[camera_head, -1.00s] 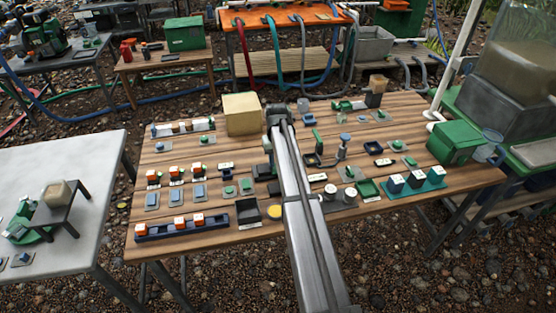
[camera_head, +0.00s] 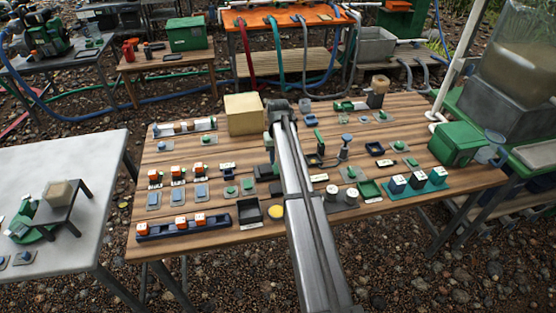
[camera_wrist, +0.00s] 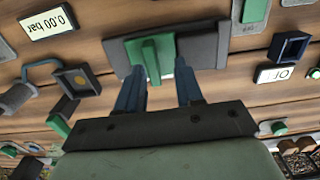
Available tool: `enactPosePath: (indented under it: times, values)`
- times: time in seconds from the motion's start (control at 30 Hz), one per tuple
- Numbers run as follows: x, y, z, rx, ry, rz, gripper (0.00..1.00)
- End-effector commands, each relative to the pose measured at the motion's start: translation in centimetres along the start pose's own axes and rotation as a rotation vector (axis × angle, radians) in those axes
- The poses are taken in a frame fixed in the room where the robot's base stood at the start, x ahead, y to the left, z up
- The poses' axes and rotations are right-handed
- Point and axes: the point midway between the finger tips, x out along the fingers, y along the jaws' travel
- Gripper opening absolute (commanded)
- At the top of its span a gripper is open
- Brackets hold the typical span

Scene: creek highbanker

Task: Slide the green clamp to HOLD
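In the wrist view, a green clamp (camera_wrist: 151,60) with an upright fin sits on a dark rectangular base (camera_wrist: 207,46). My gripper (camera_wrist: 159,70) is in front of it, its two blue fingers apart. The fin shows between the fingertips, closer to the left finger. I cannot tell whether either finger touches it. No HOLD marking is readable. In the head view, my arm covers much of the area around the gripper, and I cannot pick out the clamp with certainty.
A blue-rimmed square part (camera_wrist: 290,46) lies right. In the head view, a tan box (camera_head: 244,114) stands beside the arm on the crowded wooden table (camera_head: 335,222).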

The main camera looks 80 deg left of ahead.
Motion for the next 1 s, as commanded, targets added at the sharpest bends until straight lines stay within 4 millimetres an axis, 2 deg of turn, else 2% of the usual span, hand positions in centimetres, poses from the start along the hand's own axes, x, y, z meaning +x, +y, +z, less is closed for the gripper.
enactPosePath:
  times: [0.63, 1.0]
  values:
    - [-5.2, 0.0, 0.0, 0.000, 0.001, 0.001, 0.36]
    - [-5.5, 0.0, 0.0, 0.000, 0.000, 0.001, 0.36]
